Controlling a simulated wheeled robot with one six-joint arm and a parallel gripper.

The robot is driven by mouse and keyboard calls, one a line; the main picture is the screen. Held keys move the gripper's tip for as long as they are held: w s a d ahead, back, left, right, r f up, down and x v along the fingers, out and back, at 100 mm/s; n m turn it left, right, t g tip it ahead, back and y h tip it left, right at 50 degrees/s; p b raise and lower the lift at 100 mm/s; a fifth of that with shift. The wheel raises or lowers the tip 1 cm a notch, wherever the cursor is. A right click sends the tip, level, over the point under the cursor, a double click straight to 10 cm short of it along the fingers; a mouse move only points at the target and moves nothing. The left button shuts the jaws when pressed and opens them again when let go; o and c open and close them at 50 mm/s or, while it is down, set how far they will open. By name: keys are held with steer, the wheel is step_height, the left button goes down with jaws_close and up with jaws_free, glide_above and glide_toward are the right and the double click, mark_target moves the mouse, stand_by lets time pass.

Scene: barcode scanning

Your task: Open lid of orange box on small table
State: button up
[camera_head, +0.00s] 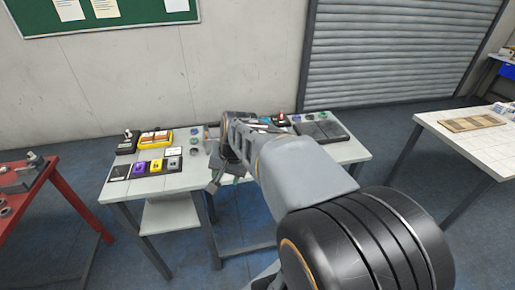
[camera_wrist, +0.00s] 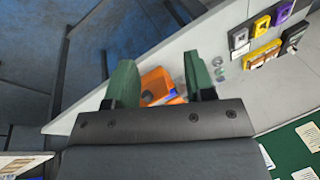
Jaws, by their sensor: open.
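The orange box (camera_wrist: 158,82) shows in the wrist view on the white table (camera_wrist: 220,35), between my two green fingers. A dark round part is at its left side, and my gripper's body hides its lower part. I cannot tell how its lid stands. My gripper (camera_wrist: 160,62) is open, with a finger to each side of the box in the picture; contact cannot be told. In the head view my gripper (camera_head: 216,180) is at the front edge of the small table (camera_head: 180,188), and my arm hides the box.
Several small devices, among them a yellow one (camera_head: 157,166) and a purple one (camera_head: 141,168), stand on the table's left. A dark flat plate (camera_head: 322,130) lies at its right. A red table (camera_head: 25,187) stands left and another white table (camera_head: 460,140) right.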

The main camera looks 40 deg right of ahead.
steer(key=w+d+r+m+t+y+p, duration=0.1)
steer(key=w+d+m, duration=0.2)
steer(key=d+m, duration=0.55)
steer(key=w+d+r+m+t+p, duration=0.15)
steer(key=d+m, duration=0.35)
steer(key=d, duration=0.6)
steer(key=shift+g, duration=0.25)
steer(key=x, duration=1.2)
steer(key=shift+w+a+f, duration=0.15)
steer(key=shift+w+a, duration=0.1)
steer(key=shift+w+a+f, duration=0.1)
steer(key=shift+w+f, duration=0.15)
steer(key=shift+f, duration=0.25)
jaws_close()
